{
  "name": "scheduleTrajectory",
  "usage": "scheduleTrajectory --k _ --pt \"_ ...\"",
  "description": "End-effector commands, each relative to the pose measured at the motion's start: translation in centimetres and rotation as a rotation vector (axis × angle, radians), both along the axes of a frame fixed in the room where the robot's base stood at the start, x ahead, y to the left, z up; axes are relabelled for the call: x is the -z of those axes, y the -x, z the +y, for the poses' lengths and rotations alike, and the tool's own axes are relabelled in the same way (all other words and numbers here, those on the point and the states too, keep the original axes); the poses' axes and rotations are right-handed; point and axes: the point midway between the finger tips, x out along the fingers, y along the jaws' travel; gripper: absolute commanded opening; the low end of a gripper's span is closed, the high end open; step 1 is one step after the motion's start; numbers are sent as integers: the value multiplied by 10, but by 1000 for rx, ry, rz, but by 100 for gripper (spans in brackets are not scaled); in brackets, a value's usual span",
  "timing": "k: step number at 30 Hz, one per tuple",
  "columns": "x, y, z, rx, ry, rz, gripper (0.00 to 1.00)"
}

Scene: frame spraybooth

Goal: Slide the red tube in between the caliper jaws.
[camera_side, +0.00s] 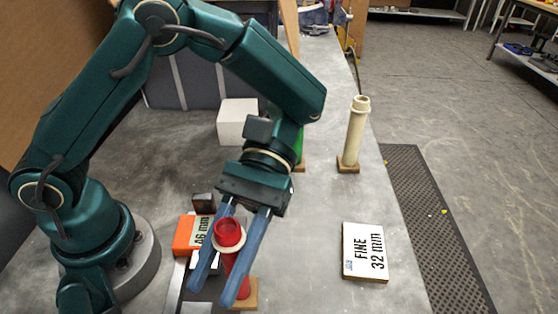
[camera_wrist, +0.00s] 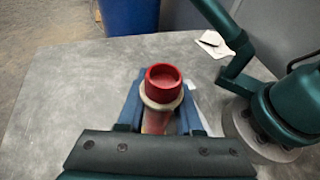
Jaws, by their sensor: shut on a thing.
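The red tube (camera_side: 229,232) has a pale collar below its rim and is in the front middle of the side view. A small wooden base (camera_side: 245,293) shows at its lower end; I cannot tell whether the tube rests in it. My gripper (camera_side: 214,289) has its two blue fingers shut on the tube, one on each side. In the wrist view the red tube (camera_wrist: 163,80) rises between the fingers of my gripper (camera_wrist: 163,92). The caliper (camera_side: 184,237) has an orange body reading 46 mm and a grey steel beam, just left of my fingers. Its jaws are partly hidden or cut off.
A cream tube (camera_side: 355,130) stands on a wooden base at the right. A green tube (camera_side: 300,145) is partly behind my arm. A white block (camera_side: 238,122) stands at the back. A FINE 32 mm sign (camera_side: 366,252) lies right, with bare table between it and my gripper.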

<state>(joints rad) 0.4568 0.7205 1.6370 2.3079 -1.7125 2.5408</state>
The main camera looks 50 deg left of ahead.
Motion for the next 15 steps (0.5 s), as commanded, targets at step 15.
scheduleTrajectory --k 15 --pt "0 10 8 0 1 0 0"
